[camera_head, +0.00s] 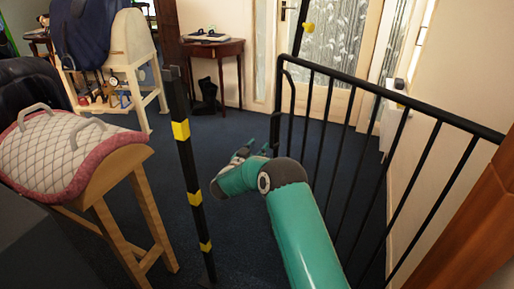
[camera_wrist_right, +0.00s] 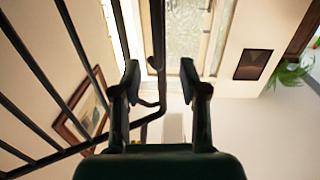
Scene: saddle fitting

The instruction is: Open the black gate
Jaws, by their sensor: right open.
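The black gate (camera_head: 375,92), a barred metal frame, runs from the right edge toward the middle in the head view. Its far end stands apart from the black post with yellow bands (camera_head: 187,160), with a gap of carpet between. My right gripper (camera_head: 254,149) is near the gate's far end, its arm reaching up from below. In the right wrist view my right gripper (camera_wrist_right: 160,70) is open, with a dark upright bar of the gate (camera_wrist_right: 157,35) showing between its fingers. I cannot tell whether they touch. My left gripper is not in view.
A padded saddle form (camera_head: 65,150) on a wooden stand (camera_head: 150,215) is at left. A white-legged saddle rack (camera_head: 130,50) and a small table (camera_head: 215,48) stand behind. A glazed door (camera_head: 335,45) is at the back. Blue carpet is clear beyond the post.

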